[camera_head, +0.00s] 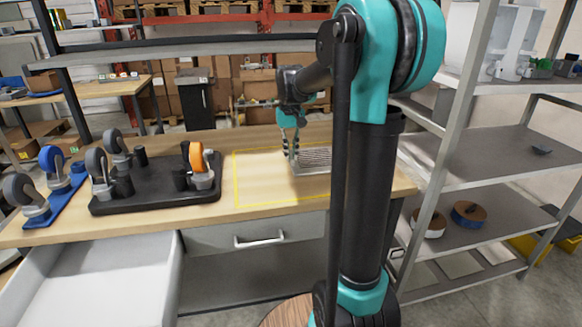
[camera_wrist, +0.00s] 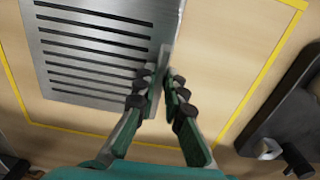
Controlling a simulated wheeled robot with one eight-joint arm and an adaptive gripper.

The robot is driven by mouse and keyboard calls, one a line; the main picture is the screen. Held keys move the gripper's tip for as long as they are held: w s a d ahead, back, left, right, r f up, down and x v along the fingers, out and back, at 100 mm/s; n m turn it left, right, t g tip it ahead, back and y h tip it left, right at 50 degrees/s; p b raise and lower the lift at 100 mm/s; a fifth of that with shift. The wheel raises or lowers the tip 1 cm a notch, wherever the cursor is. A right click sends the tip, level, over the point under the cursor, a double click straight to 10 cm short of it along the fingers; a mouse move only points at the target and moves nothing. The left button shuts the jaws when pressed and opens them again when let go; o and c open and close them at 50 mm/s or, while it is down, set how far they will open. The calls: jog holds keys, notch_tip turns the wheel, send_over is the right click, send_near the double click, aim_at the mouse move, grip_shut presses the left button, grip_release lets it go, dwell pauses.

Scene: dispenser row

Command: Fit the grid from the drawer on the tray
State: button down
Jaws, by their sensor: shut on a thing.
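The grid (camera_head: 317,158) is a grey metal plate with several parallel dark slots, over the yellow-outlined part of the workbench. In the wrist view the grid (camera_wrist: 95,52) fills the upper left, and a thin upright metal edge stands at its right side. My gripper (camera_head: 291,155) is at the grid's left end; in the wrist view its fingers (camera_wrist: 162,88) are shut on that edge. I cannot tell whether a separate tray lies under the grid. A black tray (camera_head: 150,203) stands left of the outline. The white drawer (camera_head: 95,285) is pulled out at lower left, its visible inside empty.
Casters, one with an orange wheel (camera_head: 197,157), and black cups stand on the black tray. A blue plate (camera_head: 60,200) with casters is further left. A second drawer (camera_head: 259,238) is shut. Shelves (camera_head: 490,155) with tape rolls stand at right. The outlined area's left half is clear.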

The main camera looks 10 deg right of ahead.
jog(key=shift+f, duration=2.65)
jog(key=shift+f, duration=0.1)
jog(key=c, duration=1.6)
grip_release()
notch_tip(320, 180, up, 12)
jog(key=shift+a+r, duration=0.1)
